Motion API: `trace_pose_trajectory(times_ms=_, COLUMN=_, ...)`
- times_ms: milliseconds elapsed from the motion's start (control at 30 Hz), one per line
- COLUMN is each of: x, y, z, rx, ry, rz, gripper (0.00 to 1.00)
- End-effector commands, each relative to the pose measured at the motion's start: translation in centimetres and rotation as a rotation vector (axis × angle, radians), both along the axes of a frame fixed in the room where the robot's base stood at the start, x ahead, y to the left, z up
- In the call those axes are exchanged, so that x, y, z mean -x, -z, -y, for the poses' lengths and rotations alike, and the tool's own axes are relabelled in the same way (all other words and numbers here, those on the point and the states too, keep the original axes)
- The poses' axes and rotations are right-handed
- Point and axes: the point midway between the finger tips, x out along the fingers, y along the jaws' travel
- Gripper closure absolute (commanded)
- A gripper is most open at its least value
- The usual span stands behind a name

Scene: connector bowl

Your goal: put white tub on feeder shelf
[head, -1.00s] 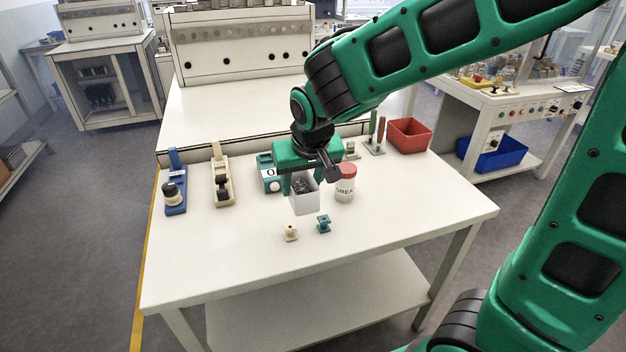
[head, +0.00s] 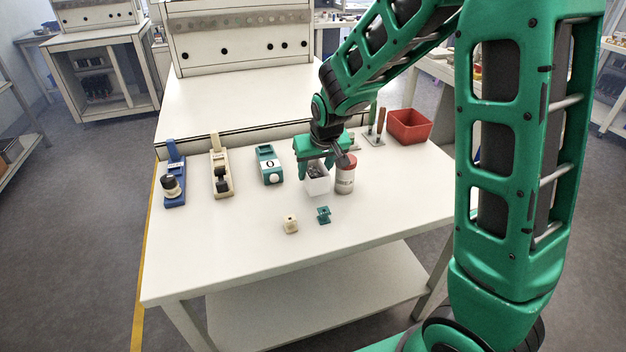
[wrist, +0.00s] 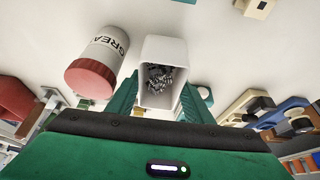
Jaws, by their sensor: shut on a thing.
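The white tub (head: 317,187) is a small square open box with dark metal bits inside. In the wrist view, the tub (wrist: 165,48) sits between the two green fingers. My gripper (head: 316,172) is shut on the tub from above and holds it over the middle of the white table. I cannot tell whether its base touches the table. I cannot pick out the feeder shelf for certain; a wide white surface (head: 240,108) with a panelled unit lies behind the table.
A red-capped jar (head: 345,178) stands close right of the tub. Blue (head: 173,180), cream (head: 221,170) and teal (head: 268,165) devices stand left. Two small blocks, cream (head: 290,224) and teal (head: 323,214), lie in front. A red bin (head: 408,127) is back right. The table's front left is clear.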

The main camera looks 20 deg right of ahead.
Motion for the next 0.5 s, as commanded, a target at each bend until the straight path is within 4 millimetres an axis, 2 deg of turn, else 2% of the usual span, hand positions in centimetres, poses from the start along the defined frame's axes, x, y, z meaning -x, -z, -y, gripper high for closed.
trace_pose_trajectory(times_ms=100, x=0.1, y=1.9, z=0.0, rx=0.002, ry=0.0, rz=-0.005, gripper=0.77)
trace_pose_trajectory(times_ms=200, x=0.1, y=2.9, z=0.0, rx=0.001, ry=-0.001, rz=-0.004, gripper=0.77)
trace_pose_trajectory(times_ms=500, x=0.1, y=3.2, z=-0.1, rx=0.0, ry=-0.001, rz=-0.001, gripper=0.77)
